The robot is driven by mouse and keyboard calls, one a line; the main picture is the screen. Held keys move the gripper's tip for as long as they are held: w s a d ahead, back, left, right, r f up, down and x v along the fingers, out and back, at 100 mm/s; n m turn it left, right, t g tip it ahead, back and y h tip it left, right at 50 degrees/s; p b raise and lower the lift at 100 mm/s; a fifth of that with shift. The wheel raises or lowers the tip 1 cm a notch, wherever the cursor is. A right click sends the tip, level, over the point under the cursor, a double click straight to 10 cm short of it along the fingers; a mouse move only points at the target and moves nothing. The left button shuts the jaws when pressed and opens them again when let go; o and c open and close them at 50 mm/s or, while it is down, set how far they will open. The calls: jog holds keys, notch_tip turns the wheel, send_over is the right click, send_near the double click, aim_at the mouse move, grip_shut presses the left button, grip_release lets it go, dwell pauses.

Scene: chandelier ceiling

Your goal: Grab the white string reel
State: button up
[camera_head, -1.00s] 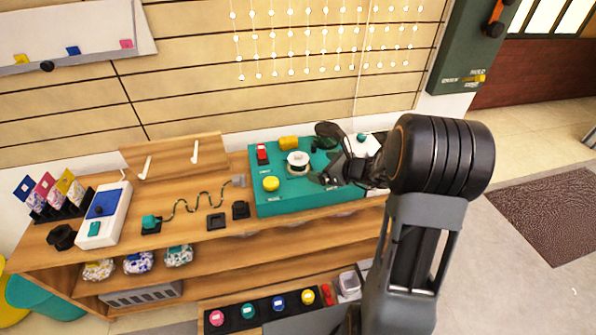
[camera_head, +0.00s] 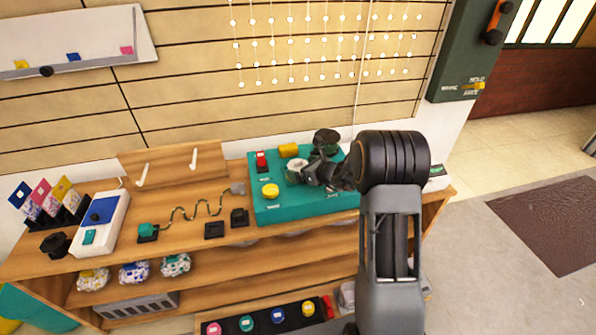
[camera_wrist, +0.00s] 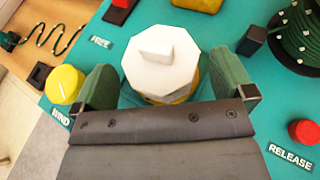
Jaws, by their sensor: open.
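The white string reel (camera_head: 293,168) stands on the teal panel (camera_head: 325,204) on the wooden bench. In the wrist view the reel (camera_wrist: 160,62) has a pale faceted top with a raised knob, and some yellow shows under its lower edge. My gripper (camera_wrist: 163,82) is open, with one green-padded finger to the left of the reel and one to the right. A narrow gap shows on the left; the right finger looks very close, and contact cannot be told. In the head view my gripper (camera_head: 305,172) partly covers the reel.
A yellow button (camera_wrist: 65,84) marked WIND is close left of the fingers. A red button (camera_wrist: 303,132) marked RELEASE and a dark green spool (camera_wrist: 298,35) are on the right. A red switch (camera_head: 261,161) and yellow block (camera_head: 289,150) stand behind. The wall is close behind.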

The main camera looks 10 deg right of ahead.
jog(key=shift+x, duration=1.4)
jog(key=shift+r, duration=0.1)
jog(key=c, duration=0.9)
